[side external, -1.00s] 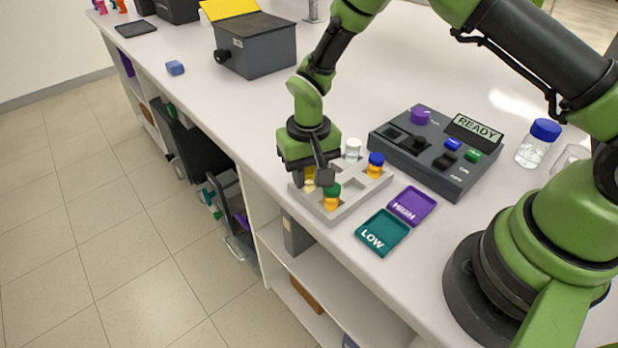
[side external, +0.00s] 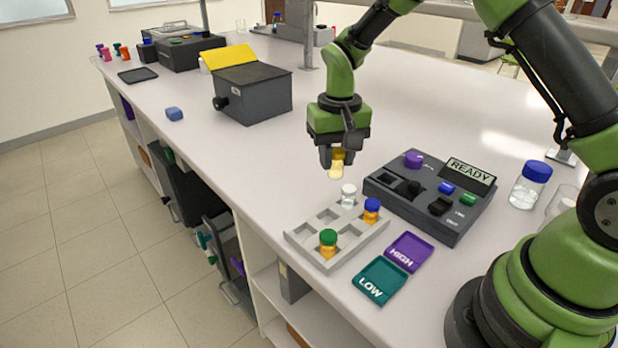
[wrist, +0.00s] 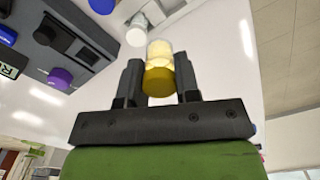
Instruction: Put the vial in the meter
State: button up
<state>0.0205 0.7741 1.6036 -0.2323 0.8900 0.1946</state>
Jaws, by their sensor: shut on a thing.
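My gripper (side external: 338,158) is shut on a vial (side external: 336,171) with a yellow cap and pale yellow contents. It holds the vial in the air above the back of the grey rack. In the wrist view the vial (wrist: 159,62) sits upright in the picture between the two fingers (wrist: 158,84), cap nearest the palm. The meter (side external: 430,198) is a dark grey box right of the rack, with a purple knob, blue and green buttons and a screen reading READY. The wrist view shows part of the meter (wrist: 60,40).
The grey rack (side external: 300,262) holds a green-capped vial (side external: 328,243), a blue-capped vial (side external: 371,210) and a white-capped vial (side external: 348,196). A teal LOW tray (side external: 379,281) and a purple HIGH tray (side external: 409,251) lie in front of the meter. A blue-capped bottle (side external: 530,185) stands right.

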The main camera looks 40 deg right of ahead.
jog(key=shift+s+d+f+m, duration=0.45)
jog(key=shift+d+f, duration=0.3)
jog(key=shift+d, duration=1.5)
jog(key=shift+s+d+f+m, duration=0.45)
jog(key=shift+d+f, duration=0.35)
jog(key=shift+d, duration=1.5)
jog(key=shift+s+d+f+m, duration=0.3)
jog(key=shift+s+d+f, duration=0.35)
jog(key=shift+d, duration=1.6)
jog(key=shift+w+f, duration=0.1)
jog(key=shift+f, duration=1.3)
jog(key=o, duration=1.1)
notch_tip(320, 180, up, 6)
jog(key=shift+r, duration=0.1)
